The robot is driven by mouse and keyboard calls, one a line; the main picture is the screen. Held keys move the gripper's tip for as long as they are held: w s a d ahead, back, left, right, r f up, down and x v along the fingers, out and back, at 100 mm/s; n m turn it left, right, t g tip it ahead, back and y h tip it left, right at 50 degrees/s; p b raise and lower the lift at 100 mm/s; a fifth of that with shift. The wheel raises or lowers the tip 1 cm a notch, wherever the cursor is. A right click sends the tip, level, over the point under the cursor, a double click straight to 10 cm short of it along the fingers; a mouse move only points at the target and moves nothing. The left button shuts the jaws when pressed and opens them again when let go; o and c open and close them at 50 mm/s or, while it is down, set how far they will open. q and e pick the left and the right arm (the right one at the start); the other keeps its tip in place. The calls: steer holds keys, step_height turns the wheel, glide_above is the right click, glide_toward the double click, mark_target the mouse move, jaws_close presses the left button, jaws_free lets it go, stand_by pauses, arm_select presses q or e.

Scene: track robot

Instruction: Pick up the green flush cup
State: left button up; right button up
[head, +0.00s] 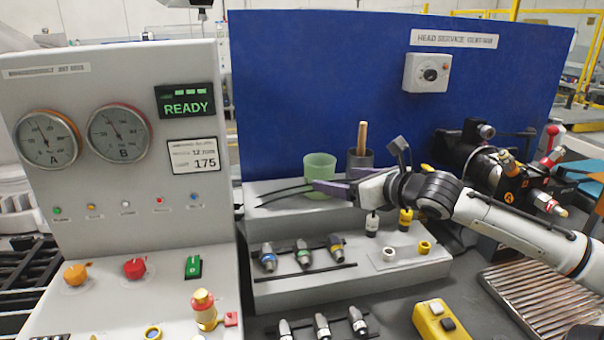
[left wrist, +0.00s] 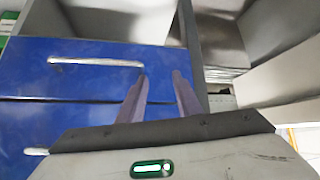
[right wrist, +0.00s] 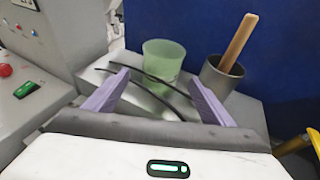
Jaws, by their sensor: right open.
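The green cup (head: 319,168), translucent and upright, stands on the upper tier of the grey stepped stand (head: 272,199), in front of the blue panel. It also shows in the right wrist view (right wrist: 163,60), ahead of and between my right fingertips. My right gripper (head: 331,182) is open and empty, with its purple fingers at the near side of the cup, which is not gripped. My right gripper also shows in the right wrist view (right wrist: 159,80). My left gripper (left wrist: 161,76) shows only in the left wrist view. Its fingers are apart with nothing between them, facing blue drawers.
A dark grey cup (right wrist: 221,74) with a wooden-handled tool stands close right of the green cup. Two thin black curved strips (right wrist: 148,88) lie before the cup. Several fittings (head: 303,254) fill the lower tier. The gauge console (head: 120,150) stands left.

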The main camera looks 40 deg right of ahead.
mark_target(328, 176)
steer(key=b+x, duration=0.1)
steer(key=x, duration=0.1)
steer(key=shift+w+f, duration=0.1)
steer(key=shift+w, duration=0.25)
steer(key=shift+w+d+f+b, duration=0.1)
steer(key=shift+w+b, duration=0.15)
steer(key=shift+b, duration=0.05)
steer(key=shift+w+d+b, duration=0.15)
steer(key=shift+w+b, duration=0.25)
steer(key=shift+w, duration=0.35)
steer(key=shift+w+d, duration=0.15)
steer(key=shift+w, duration=0.85)
steer(key=shift+w+d+f, duration=0.2)
steer(key=shift+w+f, duration=0.05)
steer(key=shift+w, duration=0.25)
steer(key=shift+w+a+f, duration=0.1)
steer(key=shift+w+f, duration=0.15)
steer(key=shift+w, duration=0.25)
arm_select(q)
steer(key=shift+s+f, duration=0.2)
steer(key=shift+f, duration=0.4)
steer(key=shift+s+f, duration=0.15)
steer(key=shift+f, duration=0.45)
steer(key=shift+s, duration=0.1)
arm_select(e)
steer(key=shift+c, duration=0.3)
steer(key=c, duration=1.1)
